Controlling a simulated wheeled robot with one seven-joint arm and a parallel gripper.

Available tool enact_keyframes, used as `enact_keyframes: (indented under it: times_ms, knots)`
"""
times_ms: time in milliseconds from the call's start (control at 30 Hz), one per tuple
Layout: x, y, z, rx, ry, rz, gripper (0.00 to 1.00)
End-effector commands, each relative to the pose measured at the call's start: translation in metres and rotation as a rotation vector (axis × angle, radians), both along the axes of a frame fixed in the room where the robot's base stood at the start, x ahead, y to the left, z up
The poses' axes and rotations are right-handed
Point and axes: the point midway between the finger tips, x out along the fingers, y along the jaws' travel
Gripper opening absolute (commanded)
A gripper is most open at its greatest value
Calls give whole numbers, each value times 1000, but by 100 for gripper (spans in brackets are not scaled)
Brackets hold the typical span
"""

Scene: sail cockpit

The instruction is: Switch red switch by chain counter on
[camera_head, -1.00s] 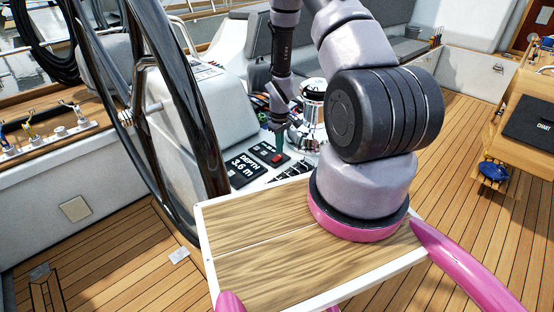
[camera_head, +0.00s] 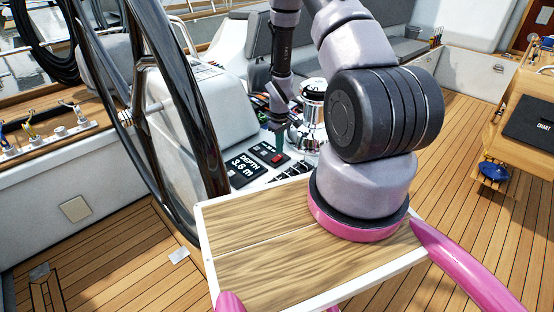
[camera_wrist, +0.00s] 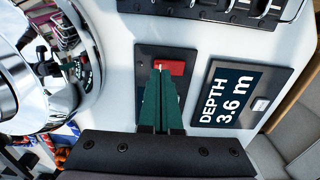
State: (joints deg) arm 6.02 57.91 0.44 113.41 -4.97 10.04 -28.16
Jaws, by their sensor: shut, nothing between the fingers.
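The red switch (camera_wrist: 176,68) sits on a small dark panel (camera_wrist: 146,54) in the wrist view, beside the depth display. The green fingers of my gripper (camera_wrist: 160,72) are shut with nothing between them. Their tips overlap the left part of the red switch in that view; whether they touch it I cannot tell. In the head view the red switch (camera_head: 277,158) shows on the console just below the tips of my gripper (camera_head: 278,150). The chain counter's readout is mostly hidden behind the fingers. I cannot tell which way the switch is set.
The depth display (camera_wrist: 232,98) reading 3.6 m lies right of the switch panel. A shiny chrome pedestal (camera_head: 312,105) stands close by. A row of black switches (camera_wrist: 262,8) is near the panel. The large steering wheel (camera_head: 165,125) rises left of my arm.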

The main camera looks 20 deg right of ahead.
Motion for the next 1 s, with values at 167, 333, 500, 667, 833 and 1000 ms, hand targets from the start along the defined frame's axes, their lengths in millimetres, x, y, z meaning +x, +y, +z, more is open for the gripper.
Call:
enact_keyframes:
  times_ms: [167,333,500,667,833,1000]
  knots:
    - [0,0,0,0,0,0,0]
    - [0,0,0,0,0,0,0]
    - [0,0,-1,0,0,0,0]
    - [0,0,-4,0,0,0,0]
    - [0,0,-6,0,1,0,0]
    - [0,0,-9,0,1,0,0]
